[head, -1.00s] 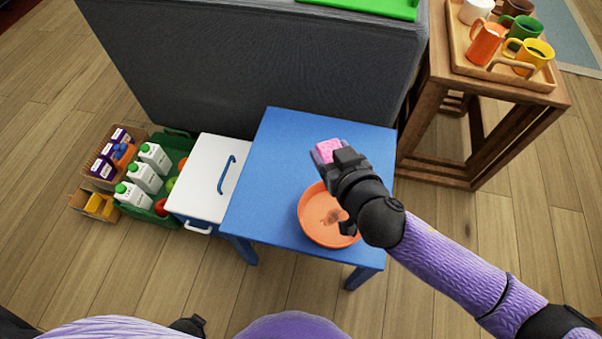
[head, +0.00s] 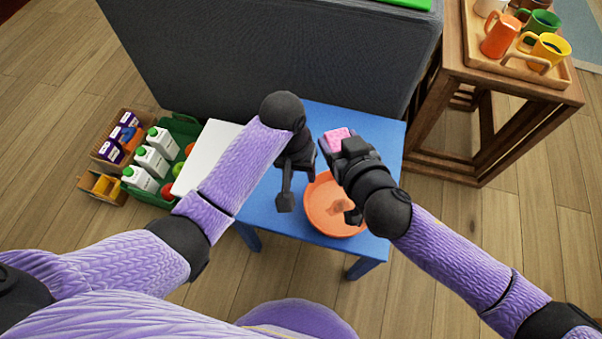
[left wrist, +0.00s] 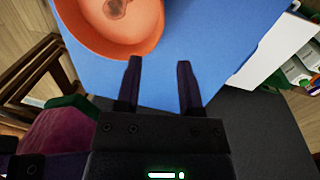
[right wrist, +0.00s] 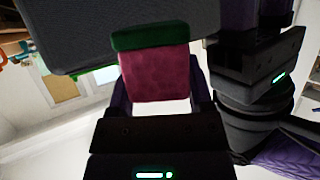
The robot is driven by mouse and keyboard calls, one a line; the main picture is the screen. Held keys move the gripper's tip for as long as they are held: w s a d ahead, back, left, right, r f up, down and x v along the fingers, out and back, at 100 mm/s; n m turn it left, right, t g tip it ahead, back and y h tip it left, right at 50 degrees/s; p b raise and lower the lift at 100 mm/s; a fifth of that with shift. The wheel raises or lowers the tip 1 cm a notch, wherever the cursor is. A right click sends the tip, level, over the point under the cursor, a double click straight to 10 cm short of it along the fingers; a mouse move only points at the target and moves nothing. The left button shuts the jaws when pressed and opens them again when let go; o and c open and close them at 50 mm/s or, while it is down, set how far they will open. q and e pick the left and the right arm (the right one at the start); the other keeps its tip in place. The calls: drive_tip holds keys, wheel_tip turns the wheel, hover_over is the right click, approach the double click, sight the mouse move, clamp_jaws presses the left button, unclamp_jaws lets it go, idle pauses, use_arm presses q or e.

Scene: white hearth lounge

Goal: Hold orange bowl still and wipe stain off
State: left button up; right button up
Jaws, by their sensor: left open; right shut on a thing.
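The orange bowl (head: 322,212) stands on the blue table, with a brownish stain (head: 340,205) on its inside. The bowl and stain also show at the top of the left wrist view (left wrist: 88,30). My right gripper (head: 342,148) is shut on a pink sponge (head: 338,136), held above the table beyond the bowl. In the right wrist view the sponge (right wrist: 155,75) has a dark green layer at its end. My left gripper (head: 297,180) is open and empty, just left of the bowl; its fingers (left wrist: 158,85) are close to the rim but apart from it.
The blue table (head: 262,205) is otherwise clear. A white cabinet (head: 208,150) adjoins it at the left, with crates of cartons (head: 150,160) beyond. A grey sofa back (head: 270,50) rises behind. A wooden stand (head: 500,85) with a tray of mugs is at the right.

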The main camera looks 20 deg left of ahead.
sight(307, 198)
use_arm(q)
drive_tip(key=f, duration=0.4)
drive_tip(key=d+f, duration=0.1)
drive_tip(key=f, duration=0.6)
drive_tip(key=shift+d+f, duration=0.3)
drive_tip(key=shift+d, duration=0.05)
clamp_jaws()
idle(0.7)
